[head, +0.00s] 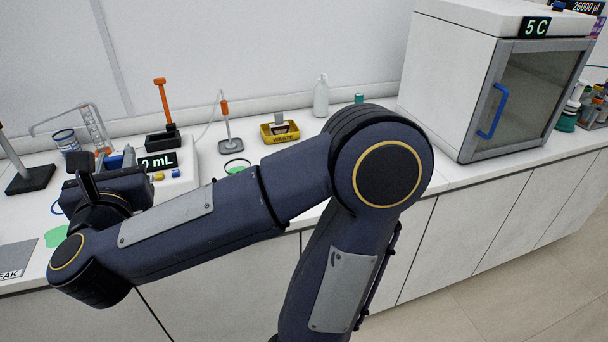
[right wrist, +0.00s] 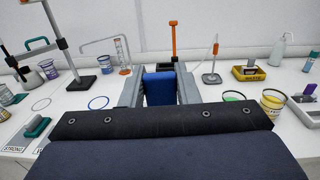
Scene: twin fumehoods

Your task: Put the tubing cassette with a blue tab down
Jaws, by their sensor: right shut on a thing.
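The tubing cassette with a blue tab shows only as a blue block (right wrist: 160,88) in the right wrist view. My right gripper (right wrist: 160,80) is shut on it, with a grey finger on either side. In the head view a bit of blue (head: 114,162) shows at the end of my right arm, above the worktop. The cassette's lower part is hidden by the gripper body, so I cannot tell whether it touches anything below. My left gripper is not in view.
A white device with a "2 mL" display (head: 157,162) stands just right of the gripper. Behind are an orange-handled tool in a black block (head: 162,138), a small stand (head: 230,143) and a yellow waste tray (head: 280,132). A "5 C" cabinet (head: 480,90) stands at right.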

